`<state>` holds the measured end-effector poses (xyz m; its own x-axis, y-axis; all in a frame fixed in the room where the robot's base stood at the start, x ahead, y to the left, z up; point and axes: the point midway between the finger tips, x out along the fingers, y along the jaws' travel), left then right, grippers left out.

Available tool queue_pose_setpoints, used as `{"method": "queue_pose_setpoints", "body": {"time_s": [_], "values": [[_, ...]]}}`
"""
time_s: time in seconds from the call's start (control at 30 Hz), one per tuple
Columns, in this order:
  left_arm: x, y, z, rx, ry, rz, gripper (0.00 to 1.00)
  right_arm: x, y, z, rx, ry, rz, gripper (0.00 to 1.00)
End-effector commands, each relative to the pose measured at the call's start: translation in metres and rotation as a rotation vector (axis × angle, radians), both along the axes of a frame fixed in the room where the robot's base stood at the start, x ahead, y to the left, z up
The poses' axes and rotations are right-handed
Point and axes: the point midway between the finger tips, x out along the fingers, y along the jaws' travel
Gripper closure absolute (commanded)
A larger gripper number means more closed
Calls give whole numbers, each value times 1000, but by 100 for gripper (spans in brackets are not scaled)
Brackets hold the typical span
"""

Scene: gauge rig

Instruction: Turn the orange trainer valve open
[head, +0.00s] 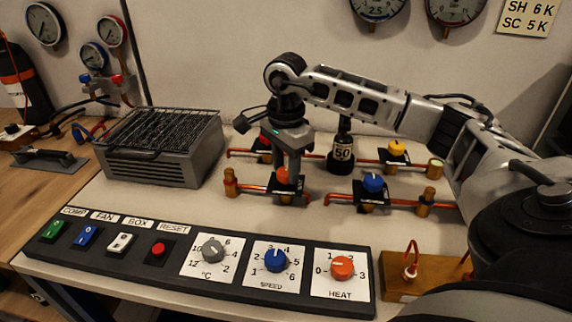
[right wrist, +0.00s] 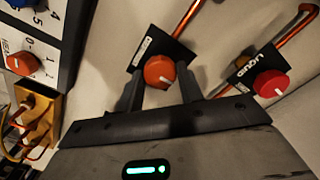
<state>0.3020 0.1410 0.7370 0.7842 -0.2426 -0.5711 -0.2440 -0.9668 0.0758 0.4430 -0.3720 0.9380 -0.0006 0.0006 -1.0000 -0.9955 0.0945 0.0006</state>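The orange trainer valve (head: 282,184) is a round knob on a black plate, set on a copper pipe behind the control panel. In the head view my right gripper (head: 287,170) reaches down over it and hides part of it. In the right wrist view the orange knob (right wrist: 158,72) has a pale pointer mark and sits between the fingertips of my right gripper (right wrist: 161,82). The fingers are apart, with a gap on each side of the knob. My left gripper is not in view.
Near it are a blue valve (head: 373,183), a yellow valve (head: 396,149), a red valve (right wrist: 270,83) labelled LIQUID and a black bottle marked 50 (head: 342,152). The control panel (head: 215,290) with an orange HEAT knob (head: 342,267) lies in front. A grey ribbed unit (head: 160,165) stands left.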

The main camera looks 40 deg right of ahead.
Motion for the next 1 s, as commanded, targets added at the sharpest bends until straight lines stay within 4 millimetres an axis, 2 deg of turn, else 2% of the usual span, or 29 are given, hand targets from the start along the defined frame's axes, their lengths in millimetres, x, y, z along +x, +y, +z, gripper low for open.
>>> {"method": "queue_pose_setpoints", "body": {"time_s": [0.03,0.07,0.33,0.47,0.67,0.93,1.0], "values": [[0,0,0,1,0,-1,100,0,0,1,0,-3,1,50],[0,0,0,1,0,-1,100,0,0,1,0,-3,1,42],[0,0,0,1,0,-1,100,0,0,1,0,-1,-1,42],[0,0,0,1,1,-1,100,1,0,8,1,-5,-1,42],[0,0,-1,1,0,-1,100,2,0,45,0,-8,-1,42],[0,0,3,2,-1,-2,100,1,0,112,1,-8,0,42],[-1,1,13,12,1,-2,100,1,-1,131,-2,-6,-1,42]]}}
